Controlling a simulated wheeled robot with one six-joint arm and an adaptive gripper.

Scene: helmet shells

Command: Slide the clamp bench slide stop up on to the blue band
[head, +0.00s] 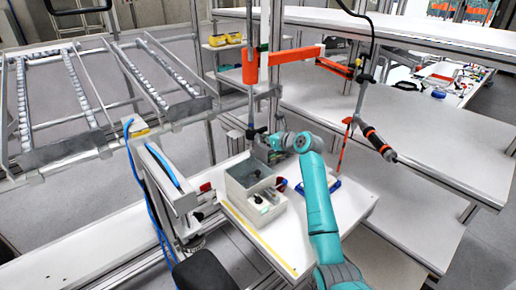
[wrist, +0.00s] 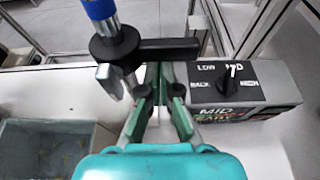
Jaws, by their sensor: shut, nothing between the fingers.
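The slide stop (wrist: 116,46) is a black collar with a black bar to the right and a silver lever below. It sits around an upright metal post, directly under the blue band (wrist: 101,8) at the top left of the wrist view. In the head view the stop (head: 256,132) is small beside my wrist. My gripper (wrist: 158,72) is shut and empty, with green finger pads. Its tips are just below the black bar, right of the post; I cannot tell whether they touch it. The gripper is partly hidden in the head view.
A control box (wrist: 237,92) with a black knob stands close to the right of my gripper. An orange arm (head: 296,56) hangs above. Shelves stand right.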

